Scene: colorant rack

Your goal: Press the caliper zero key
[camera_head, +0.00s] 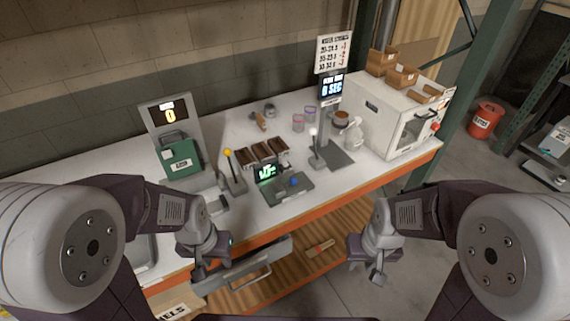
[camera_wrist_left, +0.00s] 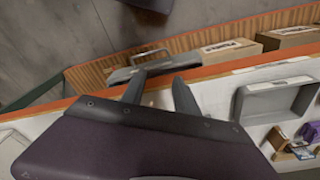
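A grey device (camera_head: 292,190) with a lit green display (camera_head: 266,173) and a blue key (camera_head: 294,181) sits near the front of the white bench; it appears to be the caliper unit. My left gripper (camera_wrist_left: 160,92) is open and empty in the left wrist view, its two fingers apart over the bench's orange front edge. In the head view it is low at the front edge, left of the device and not touching it. My right gripper (camera_head: 377,277) hangs in front of the bench, right of the device; its finger opening cannot be made out.
A yellow-knobbed lever (camera_head: 229,160) stands left of the device, a white-knobbed one (camera_head: 314,140) to its right. Dark racks (camera_head: 262,153) are behind it. A green box (camera_head: 180,159) and a white cabinet (camera_head: 391,117) flank the bench. An open drawer (camera_head: 250,272) juts out below.

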